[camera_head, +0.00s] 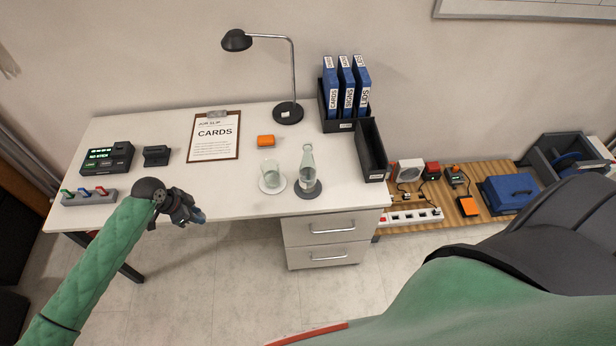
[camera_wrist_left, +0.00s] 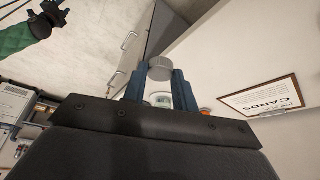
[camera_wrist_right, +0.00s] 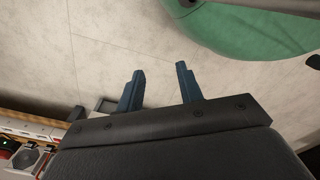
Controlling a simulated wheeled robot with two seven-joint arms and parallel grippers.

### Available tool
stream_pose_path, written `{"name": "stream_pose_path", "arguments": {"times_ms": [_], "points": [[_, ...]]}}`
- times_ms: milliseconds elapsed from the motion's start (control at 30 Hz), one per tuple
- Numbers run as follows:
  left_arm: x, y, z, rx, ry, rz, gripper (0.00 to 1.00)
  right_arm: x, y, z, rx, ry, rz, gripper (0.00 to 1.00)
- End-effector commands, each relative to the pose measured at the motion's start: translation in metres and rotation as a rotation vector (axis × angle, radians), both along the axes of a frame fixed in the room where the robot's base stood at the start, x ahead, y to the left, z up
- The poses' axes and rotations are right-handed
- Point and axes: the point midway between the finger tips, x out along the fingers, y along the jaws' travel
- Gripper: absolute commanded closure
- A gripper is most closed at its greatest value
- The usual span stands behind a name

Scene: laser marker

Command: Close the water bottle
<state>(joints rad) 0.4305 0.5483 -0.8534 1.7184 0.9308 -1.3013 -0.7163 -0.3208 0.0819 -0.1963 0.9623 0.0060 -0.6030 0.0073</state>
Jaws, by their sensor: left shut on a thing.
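The clear water bottle (camera_head: 307,172) stands upright on a dark round coaster (camera_head: 306,194) near the desk's front edge. No cap shows on its narrow top, though it is small in the picture. My left gripper (camera_head: 200,217) is in front of the desk's edge, left of the bottle and apart from it. In the left wrist view it is shut on a round grey ribbed cap (camera_wrist_left: 160,68), held at the fingertips. My right gripper (camera_wrist_right: 160,80) shows only in the right wrist view, its fingers apart and empty above the floor.
A drinking glass (camera_head: 270,174) on a white coaster stands just left of the bottle. An orange block (camera_head: 265,141), a clipboard (camera_head: 214,138), a lamp (camera_head: 288,112) and a black bin (camera_head: 371,150) stand farther back.

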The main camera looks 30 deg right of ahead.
Motion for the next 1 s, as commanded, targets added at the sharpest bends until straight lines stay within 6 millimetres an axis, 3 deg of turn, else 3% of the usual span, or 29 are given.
{"name": "stream_pose_path", "arguments": {"times_ms": [200,300,600,1000], "points": [[0.0,0.0,-0.052,0.0,0.0,0.0,0.93,0.073,0.021,0.018,0.022,-0.072,-0.004,0.64],[0.0,0.0,-0.073,0.0,0.0,0.0,0.93,0.089,0.028,0.023,0.032,-0.1,-0.005,0.64],[0.0,0.0,-0.116,0.0,0.0,0.0,0.93,0.086,0.035,0.01,0.045,-0.126,-0.007,0.64],[0.0,0.0,-0.122,0.0,0.0,0.0,0.93,0.08,0.035,0.005,0.047,-0.124,-0.007,0.64]]}}
